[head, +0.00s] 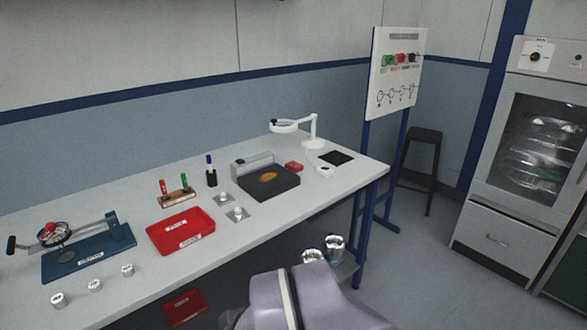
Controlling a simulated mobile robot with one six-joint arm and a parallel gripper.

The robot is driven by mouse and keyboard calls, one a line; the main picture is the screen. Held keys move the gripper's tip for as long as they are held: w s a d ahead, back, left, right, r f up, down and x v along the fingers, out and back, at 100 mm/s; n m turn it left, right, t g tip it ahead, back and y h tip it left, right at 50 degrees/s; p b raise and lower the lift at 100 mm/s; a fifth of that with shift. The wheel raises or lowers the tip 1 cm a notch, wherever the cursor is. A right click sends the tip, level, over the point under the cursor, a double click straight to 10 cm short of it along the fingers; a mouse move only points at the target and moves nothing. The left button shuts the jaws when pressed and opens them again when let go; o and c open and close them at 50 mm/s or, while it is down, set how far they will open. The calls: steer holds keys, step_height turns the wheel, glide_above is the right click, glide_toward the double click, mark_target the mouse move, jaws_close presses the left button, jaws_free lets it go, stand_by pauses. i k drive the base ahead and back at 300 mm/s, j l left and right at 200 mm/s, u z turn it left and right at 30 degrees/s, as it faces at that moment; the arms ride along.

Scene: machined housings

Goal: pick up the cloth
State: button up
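I cannot clearly make out a cloth. A flat black square (337,157) lies at the far right end of the white table; whether it is cloth or a mat I cannot tell. An orange patch (269,177) lies on top of a dark block (265,188) on the table; its material is too small to tell. A grey-purple part of my own arm shows at the bottom centre, in front of the table. My gripper is not in view.
The table (215,262) also holds a red tray (168,243), a blue press (75,263), several small metal parts, a pen holder (211,178) and a white lamp (313,130). A red bin (184,307) is below. A board, stool (424,150) and glass-fronted cabinet (495,225) stand right.

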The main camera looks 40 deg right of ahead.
mark_target(295, 167)
steer(key=i+l, duration=0.15)
steer(key=l, duration=0.2)
steer(key=i+l+u, duration=0.1)
steer(key=l, duration=0.25)
steer(key=i+l+u, duration=0.1)
steer(key=i+l, duration=0.3)
steer(key=l, duration=0.35)
steer(key=i+l+u, duration=0.1)
steer(key=l, duration=0.25)
steer(key=i+l, duration=0.15)
steer(key=l, duration=0.25)
steer(key=i+l+u, duration=0.1)
steer(key=l, duration=0.25)
steer(key=i+l+u, duration=0.1)
steer(key=l, duration=0.3)
